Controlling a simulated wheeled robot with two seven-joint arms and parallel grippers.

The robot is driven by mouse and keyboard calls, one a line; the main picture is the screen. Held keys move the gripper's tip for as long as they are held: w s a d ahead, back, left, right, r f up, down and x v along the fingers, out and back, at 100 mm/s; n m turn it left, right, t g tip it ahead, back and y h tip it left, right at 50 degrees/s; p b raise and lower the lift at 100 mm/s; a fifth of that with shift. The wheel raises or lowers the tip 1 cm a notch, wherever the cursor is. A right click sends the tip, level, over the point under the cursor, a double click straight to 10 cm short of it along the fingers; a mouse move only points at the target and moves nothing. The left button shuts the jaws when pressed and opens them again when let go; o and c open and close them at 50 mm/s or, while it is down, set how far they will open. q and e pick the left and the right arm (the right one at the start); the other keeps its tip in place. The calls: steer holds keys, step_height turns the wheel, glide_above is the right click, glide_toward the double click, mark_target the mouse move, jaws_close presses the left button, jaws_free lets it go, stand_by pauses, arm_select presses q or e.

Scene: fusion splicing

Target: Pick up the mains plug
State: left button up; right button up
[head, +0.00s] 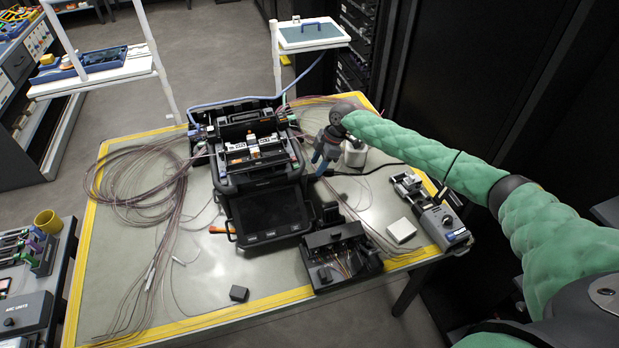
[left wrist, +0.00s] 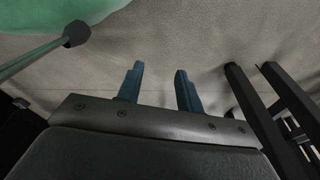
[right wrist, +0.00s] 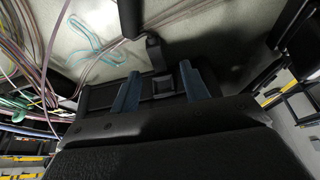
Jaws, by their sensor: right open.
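The mains plug (right wrist: 155,52) looks like a dark block with a black cable in the right wrist view, just beyond my fingertips. In the head view its black cable (head: 362,173) runs right from beneath my gripper, and the plug itself is hard to make out. My right gripper (right wrist: 159,72) is open, pointing down at the right side of the black splicer (head: 260,160). A small square dark part (right wrist: 163,85) shows between its fingers. I cannot tell whether the fingers touch anything. My left gripper (left wrist: 158,70) is open and empty over the grey floor, outside the head view.
Loose fibre bundles (head: 140,185) cover the left of the table. A black tool box (head: 338,255), a white box (head: 401,230) and a grey device (head: 440,222) stand at the front right. A white shelf (head: 312,38) rises behind.

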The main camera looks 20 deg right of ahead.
mark_target(311, 176)
steer(key=shift+w+a+f, duration=0.15)
steer(key=shift+a+f, duration=0.1)
steer(key=shift+f, duration=0.05)
steer(key=p+x, duration=0.3)
steer(key=shift+w+a+f, duration=0.1)
steer(key=shift+f, duration=0.25)
steer(key=shift+w+a+f, duration=0.1)
steer(key=shift+a+f, duration=0.1)
steer(key=shift+f, duration=0.35)
arm_select(q)
steer(key=s+a+f, duration=0.2)
steer(key=s+f, duration=0.1)
steer(key=s, duration=0.4)
steer(key=shift+a+f, duration=0.15)
arm_select(e)
steer(key=shift+c, duration=0.3)
jaws_close()
